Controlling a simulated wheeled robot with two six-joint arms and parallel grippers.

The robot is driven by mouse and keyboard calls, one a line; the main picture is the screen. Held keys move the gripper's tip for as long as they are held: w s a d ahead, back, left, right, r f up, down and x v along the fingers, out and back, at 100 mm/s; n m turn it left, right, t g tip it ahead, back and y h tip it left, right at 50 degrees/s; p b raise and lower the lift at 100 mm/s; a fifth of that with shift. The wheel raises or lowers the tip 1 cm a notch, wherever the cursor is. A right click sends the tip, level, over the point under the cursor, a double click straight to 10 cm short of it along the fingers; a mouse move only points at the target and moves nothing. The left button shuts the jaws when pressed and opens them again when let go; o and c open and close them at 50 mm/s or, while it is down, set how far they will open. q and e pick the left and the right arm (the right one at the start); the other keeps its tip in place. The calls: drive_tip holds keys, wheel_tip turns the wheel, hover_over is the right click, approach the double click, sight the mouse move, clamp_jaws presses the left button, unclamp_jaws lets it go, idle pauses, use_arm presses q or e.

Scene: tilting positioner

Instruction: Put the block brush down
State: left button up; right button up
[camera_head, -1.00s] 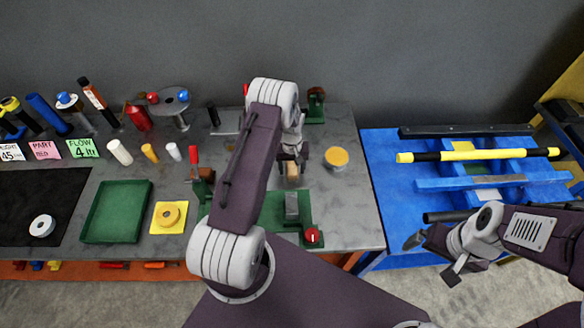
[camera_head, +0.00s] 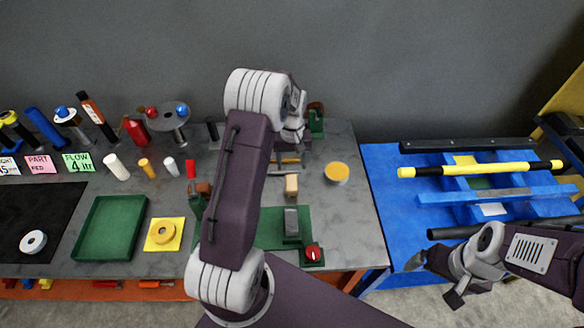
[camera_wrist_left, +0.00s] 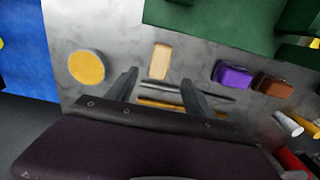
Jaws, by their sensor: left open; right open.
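The block brush appears as a small tan block (camera_head: 291,186) on the grey bench top, just behind the green mat. It also shows in the left wrist view as a tan block (camera_wrist_left: 160,61), beyond the fingertips and apart from them. My left gripper (camera_wrist_left: 160,86) is open and empty, with one finger on each side of the view. In the head view it is behind the block and partly hidden by my arm. My right gripper (camera_head: 431,276) is open and empty, low at the right by the blue table's front.
A yellow-topped round tin (camera_head: 337,172) stands right of the block. Thin rods (camera_wrist_left: 180,104) lie under the left gripper. Purple (camera_wrist_left: 232,77) and brown (camera_wrist_left: 272,85) blocks lie to one side. A green tray (camera_head: 112,228) and a blue table (camera_head: 385,181) flank the area.

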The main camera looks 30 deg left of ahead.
use_arm(q)
drive_tip(key=s+d+r+m, duration=0.3)
drive_tip(key=s+d, duration=0.2)
drive_tip(key=s, duration=0.4)
drive_tip(key=s+d+r+m+t, duration=0.1)
drive_tip(key=s+d+r+m, duration=0.2)
drive_tip(key=s, duration=0.6)
drive_tip(key=d, duration=0.2)
drive_tip(key=shift+d, duration=0.4)
